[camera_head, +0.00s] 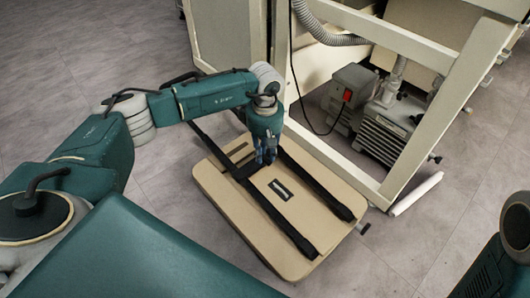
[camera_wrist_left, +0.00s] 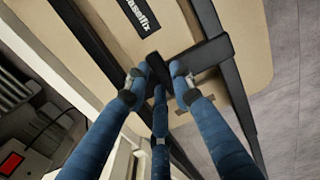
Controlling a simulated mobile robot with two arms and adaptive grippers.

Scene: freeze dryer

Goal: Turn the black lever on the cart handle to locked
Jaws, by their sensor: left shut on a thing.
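The cart (camera_head: 235,215) is a low beige board with two long black rails along its top. A short black lever (camera_head: 243,171) lies crosswise between the rails; it also shows in the left wrist view (camera_wrist_left: 208,53), one end near a rail. My left gripper (camera_head: 265,158) reaches down over the cart from the left. In the left wrist view its blue fingers (camera_wrist_left: 158,76) close around the free end of the lever, hiding part of it. My right gripper is not in view.
A beige frame (camera_head: 340,165) stands close behind the cart, with a grey pump (camera_head: 390,135) and a box with a red switch (camera_head: 350,90) inside. A label (camera_head: 280,190) lies on the cart board. The grey floor (camera_head: 440,230) to the right is mostly free.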

